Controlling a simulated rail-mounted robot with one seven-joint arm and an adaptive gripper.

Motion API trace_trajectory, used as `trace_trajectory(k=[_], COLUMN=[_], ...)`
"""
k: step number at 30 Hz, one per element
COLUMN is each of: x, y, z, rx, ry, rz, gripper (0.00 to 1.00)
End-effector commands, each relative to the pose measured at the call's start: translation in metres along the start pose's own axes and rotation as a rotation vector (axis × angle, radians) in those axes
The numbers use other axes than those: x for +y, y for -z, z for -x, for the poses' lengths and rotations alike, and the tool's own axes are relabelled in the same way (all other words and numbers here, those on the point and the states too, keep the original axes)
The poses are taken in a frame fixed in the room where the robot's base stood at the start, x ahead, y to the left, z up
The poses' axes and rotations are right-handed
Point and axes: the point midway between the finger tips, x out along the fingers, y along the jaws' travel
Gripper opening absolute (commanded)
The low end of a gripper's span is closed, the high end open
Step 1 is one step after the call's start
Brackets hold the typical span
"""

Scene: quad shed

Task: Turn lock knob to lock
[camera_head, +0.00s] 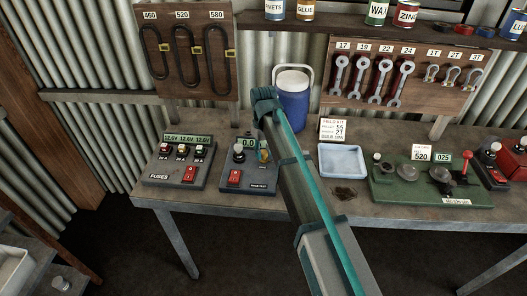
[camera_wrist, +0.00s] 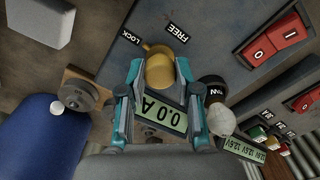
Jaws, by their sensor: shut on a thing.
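The brass-yellow lock knob (camera_wrist: 160,68) sits on a grey control panel (camera_wrist: 225,32) in the wrist view. LOCK and FREE labels are printed beside it, and a small tab on the knob points towards the LOCK side. My gripper (camera_wrist: 158,72) has its teal-edged fingers on both sides of the knob and is shut on it. In the head view the yellow knob (camera_head: 263,156) shows on the panel's right side, partly hidden by my arm. My fingertips are hidden there.
A blue cooler (camera_head: 293,105) stands behind. A fuser box (camera_head: 178,165) is left, and a pale blue tray (camera_head: 343,161) right.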

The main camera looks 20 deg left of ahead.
Motion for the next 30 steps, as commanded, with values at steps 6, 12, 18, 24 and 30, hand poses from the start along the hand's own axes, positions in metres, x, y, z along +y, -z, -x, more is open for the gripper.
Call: trace_trajectory(k=[6, 12, 18, 24, 30], x=[0.0002, 0.0002, 0.0002, 0.0002, 0.0001], y=[0.0007, 0.0008, 0.0008, 0.0008, 0.0006], z=[0.0005, 0.0006, 0.0007, 0.0007, 0.0005], rx=[0.002, 0.002, 0.002, 0.002, 0.002], ry=[-0.001, -0.001, -0.001, -0.001, -0.001], rz=[0.092, 0.127, 0.134, 0.134, 0.133], gripper=[0.0, 0.0, 0.0, 0.0, 0.58])
